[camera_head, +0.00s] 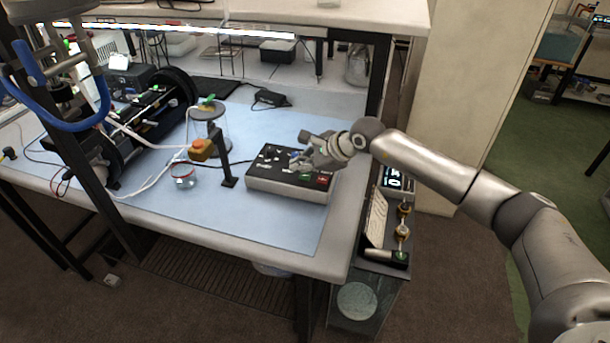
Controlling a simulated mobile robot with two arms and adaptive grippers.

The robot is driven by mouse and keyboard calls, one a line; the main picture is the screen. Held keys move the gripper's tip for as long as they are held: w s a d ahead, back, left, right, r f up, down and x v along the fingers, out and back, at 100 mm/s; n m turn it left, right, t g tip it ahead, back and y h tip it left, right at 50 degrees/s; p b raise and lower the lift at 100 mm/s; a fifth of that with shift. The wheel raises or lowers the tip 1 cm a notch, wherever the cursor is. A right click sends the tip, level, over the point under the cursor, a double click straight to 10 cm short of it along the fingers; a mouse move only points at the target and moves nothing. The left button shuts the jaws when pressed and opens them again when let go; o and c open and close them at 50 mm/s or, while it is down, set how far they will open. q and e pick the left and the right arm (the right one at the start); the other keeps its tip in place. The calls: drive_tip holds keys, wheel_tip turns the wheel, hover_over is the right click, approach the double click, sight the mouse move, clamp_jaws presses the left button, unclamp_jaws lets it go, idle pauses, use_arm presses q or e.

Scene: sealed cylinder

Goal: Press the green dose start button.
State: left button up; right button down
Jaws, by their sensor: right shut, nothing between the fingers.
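A light grey control box with a dark top panel (267,181) sits near the right end of the blue-matted bench. A small green patch (305,177), which looks like the green dose start button, shows on its panel beside a red one (322,180). My right gripper (298,163) reaches in from the right, over the box's panel. It is shut and empty. Its fingertips are just behind the green patch in the picture; whether they touch the panel I cannot tell.
A glass cylinder (222,140), an orange-topped stand (203,149) and a small glass jar (184,181) stand left of the box. A black post (228,170) is nearer. Dark cylindrical equipment (177,92) fills the left. Blue mat (270,222) is clear in front.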

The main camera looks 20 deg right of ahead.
sight(303, 178)
drive_tip(key=shift+r+p, duration=1)
drive_tip(key=shift+r, duration=1.5)
